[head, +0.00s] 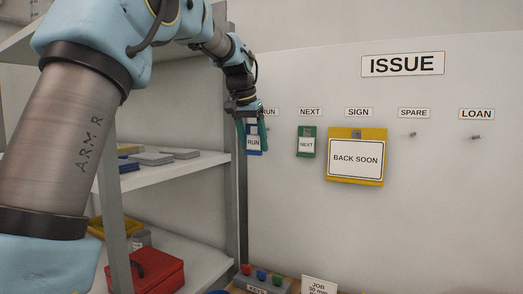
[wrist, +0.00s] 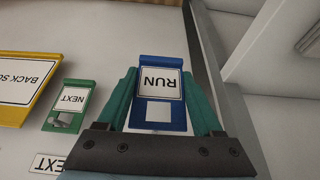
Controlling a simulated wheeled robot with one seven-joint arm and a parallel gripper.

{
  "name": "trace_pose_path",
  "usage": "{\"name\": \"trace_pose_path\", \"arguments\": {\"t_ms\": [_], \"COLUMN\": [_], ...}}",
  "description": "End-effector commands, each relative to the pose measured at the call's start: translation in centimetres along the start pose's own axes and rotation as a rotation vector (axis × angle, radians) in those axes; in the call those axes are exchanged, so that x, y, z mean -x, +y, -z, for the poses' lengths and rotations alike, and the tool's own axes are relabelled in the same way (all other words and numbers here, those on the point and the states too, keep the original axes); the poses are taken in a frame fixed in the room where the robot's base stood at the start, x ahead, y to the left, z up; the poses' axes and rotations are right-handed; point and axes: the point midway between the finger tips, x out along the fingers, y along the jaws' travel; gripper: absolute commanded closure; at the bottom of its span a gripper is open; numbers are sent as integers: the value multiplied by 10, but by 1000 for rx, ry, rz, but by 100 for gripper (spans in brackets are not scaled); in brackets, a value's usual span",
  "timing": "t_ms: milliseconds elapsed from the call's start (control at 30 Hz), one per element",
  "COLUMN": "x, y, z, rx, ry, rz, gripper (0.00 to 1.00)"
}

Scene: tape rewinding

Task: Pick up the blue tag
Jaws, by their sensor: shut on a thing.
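The blue tag (head: 254,142) bears a white label reading RUN and is at the left end of the row on the white wall board. In the wrist view the blue tag (wrist: 160,88) lies between the two green fingers of my gripper (wrist: 160,105), which is shut on its sides. The gripper (head: 252,130) comes down on the tag from above in the head view. The tag's peg is hidden behind the gripper, so I cannot tell whether the tag still hangs on it.
A green NEXT tag (head: 306,142) and a yellow BACK SOON sign (head: 356,158) hang to the right. The SPARE peg (head: 412,134) and LOAN peg (head: 476,137) are bare. A grey shelf post (head: 237,190) stands close left. A red box (head: 146,272) sits low on the shelf.

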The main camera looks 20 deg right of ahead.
Motion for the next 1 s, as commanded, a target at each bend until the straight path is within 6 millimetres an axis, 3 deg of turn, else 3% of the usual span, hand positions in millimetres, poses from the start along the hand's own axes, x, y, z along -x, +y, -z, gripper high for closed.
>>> {"name": "trace_pose_path", "arguments": {"t_ms": [200, 433, 633, 1000], "x": [16, 33, 41, 43], "y": [0, 0, 0, 0], "z": [-51, -87, -101, -103], "rx": [0, 0, 0, 0], "ry": [3, 1, 1, 1], "rz": [2, 0, 0, 0], "gripper": [84, 84, 84, 84]}}
